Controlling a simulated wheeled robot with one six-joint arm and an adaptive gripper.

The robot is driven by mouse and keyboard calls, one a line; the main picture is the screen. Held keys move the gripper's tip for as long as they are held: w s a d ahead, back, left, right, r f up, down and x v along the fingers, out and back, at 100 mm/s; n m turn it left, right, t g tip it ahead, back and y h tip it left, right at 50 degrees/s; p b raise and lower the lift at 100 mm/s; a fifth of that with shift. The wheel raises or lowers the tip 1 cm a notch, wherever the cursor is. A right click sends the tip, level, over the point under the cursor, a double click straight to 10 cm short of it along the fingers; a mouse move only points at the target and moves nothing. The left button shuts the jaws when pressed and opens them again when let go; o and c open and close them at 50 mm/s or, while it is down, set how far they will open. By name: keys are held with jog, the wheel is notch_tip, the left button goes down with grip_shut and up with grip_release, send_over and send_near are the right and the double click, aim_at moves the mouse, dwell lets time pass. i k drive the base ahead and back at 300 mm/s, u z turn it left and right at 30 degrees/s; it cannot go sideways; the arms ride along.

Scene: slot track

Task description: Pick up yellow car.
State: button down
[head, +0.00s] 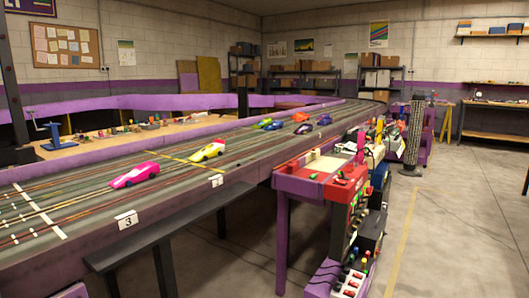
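The yellow car (207,151) sits on the slot track (75,208), just right of a yellow line across the lanes. It has a pale, whitish section toward its right end. A pink car (135,175) sits on the track to its left and nearer. My gripper is not in the head view, so its state and its place relative to the yellow car do not show.
Several other cars, among them an orange one (300,118), sit farther along the track. A dark bench (170,235) runs along its near side. A red and purple control stand (315,178) juts out at the right. The concrete floor (455,235) is clear at far right.

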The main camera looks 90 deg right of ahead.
aim_at(207, 151)
jog(key=z, duration=4.2)
jog(key=i, duration=1.05)
jog(key=u, duration=2.15)
